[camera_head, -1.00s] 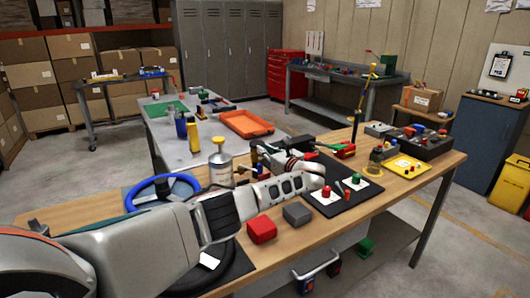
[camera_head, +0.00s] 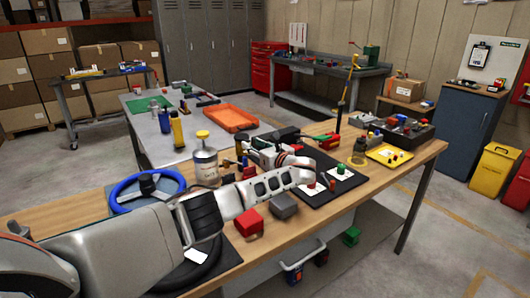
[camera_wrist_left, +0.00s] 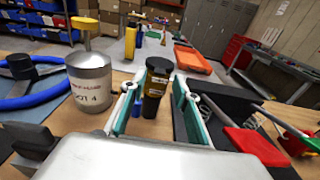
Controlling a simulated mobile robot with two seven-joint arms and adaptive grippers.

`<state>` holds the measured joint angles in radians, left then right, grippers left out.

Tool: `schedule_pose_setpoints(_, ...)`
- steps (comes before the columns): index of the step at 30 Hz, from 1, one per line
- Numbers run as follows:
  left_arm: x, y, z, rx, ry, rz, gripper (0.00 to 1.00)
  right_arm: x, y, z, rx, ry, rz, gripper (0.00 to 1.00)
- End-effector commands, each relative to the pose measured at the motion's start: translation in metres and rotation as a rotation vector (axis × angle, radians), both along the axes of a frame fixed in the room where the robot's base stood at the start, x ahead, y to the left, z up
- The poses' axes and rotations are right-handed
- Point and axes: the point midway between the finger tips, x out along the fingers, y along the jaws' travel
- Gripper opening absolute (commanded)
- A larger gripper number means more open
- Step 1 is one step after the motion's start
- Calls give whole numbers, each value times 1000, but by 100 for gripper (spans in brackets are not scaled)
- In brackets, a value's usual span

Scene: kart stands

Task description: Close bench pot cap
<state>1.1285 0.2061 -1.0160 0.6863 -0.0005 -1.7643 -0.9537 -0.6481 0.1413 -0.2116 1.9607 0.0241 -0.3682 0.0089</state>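A silver pot (camera_head: 205,170) with a printed label stands upright on the wooden bench. A yellow cap (camera_head: 202,134) sits above its top on a short stem. In the left wrist view the pot (camera_wrist_left: 89,92) and its yellow cap (camera_wrist_left: 85,24) are left of the fingers. My left gripper (camera_wrist_left: 155,98) is open, its teal pads apart. A dark bottle (camera_wrist_left: 156,88) with a black top and yellow label shows between the fingers, apparently beyond them; contact cannot be told. In the head view my left gripper (camera_head: 252,147) is right of the pot, partly hidden. My right gripper is out of view.
A blue steering wheel (camera_head: 147,190) lies left of the pot. A red block (camera_head: 249,223) and a grey block (camera_head: 284,206) sit near the front edge. A black mat (camera_head: 335,187) and yellow tray (camera_head: 390,155) lie to the right. A metal table (camera_head: 165,145) stands behind.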

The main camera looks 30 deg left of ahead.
Motion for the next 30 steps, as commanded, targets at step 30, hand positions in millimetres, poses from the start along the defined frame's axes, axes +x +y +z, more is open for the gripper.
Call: schedule_pose_setpoints(30, -45, -84, 8, 0, -1, 2, 31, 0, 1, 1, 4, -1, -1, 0)
